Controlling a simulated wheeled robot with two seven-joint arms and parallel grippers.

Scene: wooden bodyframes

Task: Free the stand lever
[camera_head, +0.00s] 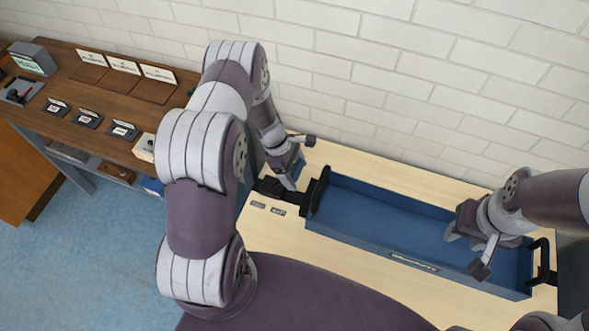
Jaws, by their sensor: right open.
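A black lever-like part (272,188) lies on the pale wooden table, against the left end of a blue tray. I cannot tell for sure whether it is the stand lever. My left gripper (291,181) points down right above this black part, beside the tray's left handle. Its fingers are small and partly hidden, so I cannot tell whether it is open or touches the part. My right gripper (464,241) is open over the right part of the tray, with nothing seen between its fingers.
The blue tray (375,207) looks empty and has black handles at both ends. A wooden side bench (105,92) at left carries signs and small dark stands. A white brick wall (400,70) closes the back.

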